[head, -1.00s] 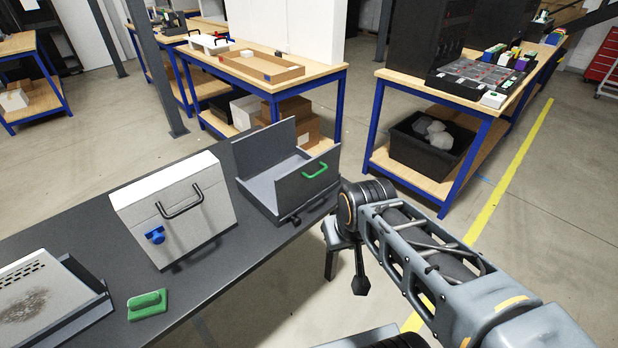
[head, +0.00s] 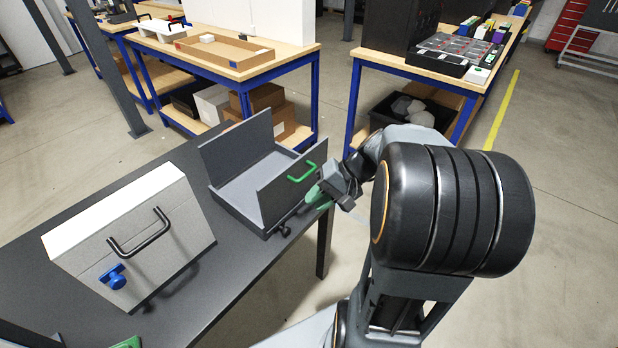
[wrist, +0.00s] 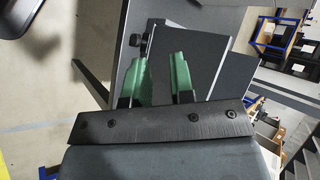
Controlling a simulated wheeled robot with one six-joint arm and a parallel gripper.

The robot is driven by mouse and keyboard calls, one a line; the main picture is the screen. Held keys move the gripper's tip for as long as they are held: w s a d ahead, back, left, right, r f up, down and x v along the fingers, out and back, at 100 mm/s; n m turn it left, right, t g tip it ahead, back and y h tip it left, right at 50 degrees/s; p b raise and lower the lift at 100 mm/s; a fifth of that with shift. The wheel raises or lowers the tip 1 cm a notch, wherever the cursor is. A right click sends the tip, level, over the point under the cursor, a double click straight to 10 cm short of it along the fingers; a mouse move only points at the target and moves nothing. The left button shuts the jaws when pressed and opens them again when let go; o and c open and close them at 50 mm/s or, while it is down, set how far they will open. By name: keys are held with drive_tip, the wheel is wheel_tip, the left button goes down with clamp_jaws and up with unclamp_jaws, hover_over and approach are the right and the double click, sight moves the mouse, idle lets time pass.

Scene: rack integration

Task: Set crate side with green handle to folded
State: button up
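The grey crate (head: 238,208) stands on the dark table, with two opposite sides upright. Its side with the green handle (head: 301,172) is the near right one, and it stands up. The other raised side (head: 235,145) is at the back left. My gripper (head: 318,195) has green fingers and is just right of the green-handled side, close to the handle. In the wrist view my gripper (wrist: 158,68) is open, with a gap between its fingers and nothing held. Grey crate panels (wrist: 222,82) show beyond the fingers. I cannot make out the handle there.
A pale case (head: 150,235) with a black handle and a blue knob (head: 115,277) stands left of the crate on the dark table (head: 232,283). A wooden workbench (head: 186,52) with a cardboard tray is behind. A black bin (head: 385,118) is under another bench. Floor is open at the right.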

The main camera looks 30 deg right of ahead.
sight(311, 173)
drive_tip(key=w+d+f+m+t+y+b, duration=0.1)
drive_tip(key=w+d+m+t+y+b, duration=0.2)
drive_tip(key=d+t, duration=0.75)
drive_tip(key=w+a, duration=0.2)
drive_tip(key=w, duration=0.1)
drive_tip(key=w+a+f+g+p, duration=0.1)
drive_tip(key=w+a, duration=0.1)
drive_tip(key=w, duration=0.1)
drive_tip(key=w+a+f+g+p, duration=0.1)
drive_tip(key=w+a, duration=0.2)
drive_tip(key=shift+f+m, duration=0.2)
drive_tip(key=shift+m, duration=0.2)
drive_tip(key=shift+c, duration=0.2)
clamp_jaws()
